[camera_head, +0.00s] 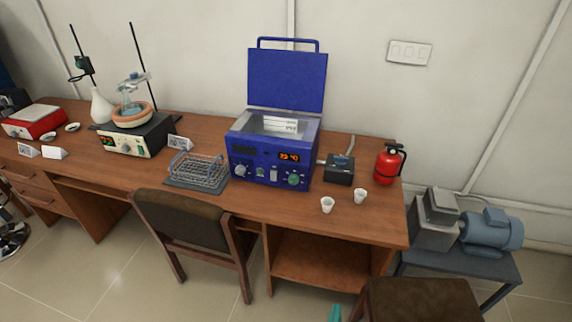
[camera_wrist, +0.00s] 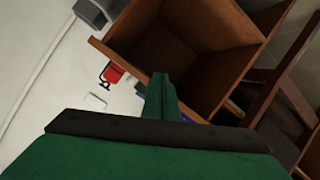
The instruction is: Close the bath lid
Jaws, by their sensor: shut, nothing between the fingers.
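The bath is a blue box (camera_head: 270,160) with dials and a lit display, standing on the wooden desk. Its blue lid (camera_head: 287,80) stands upright, open, along the back edge, with a handle bar on top. White items show inside the open top. My gripper (camera_wrist: 158,82) is green and shut, with nothing in it. The fingers are together in the wrist view, in front of the desk's open shelf. In the head view only a small teal tip (camera_head: 335,313) shows at the bottom edge, well below and in front of the bath.
A wire rack (camera_head: 199,170) stands left of the bath. A black box (camera_head: 340,169), a red fire extinguisher (camera_head: 389,164) and two white cups (camera_head: 327,204) stand to its right. Chairs (camera_head: 195,232) stand before the desk (camera_head: 230,200). A pump (camera_head: 490,231) is at right.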

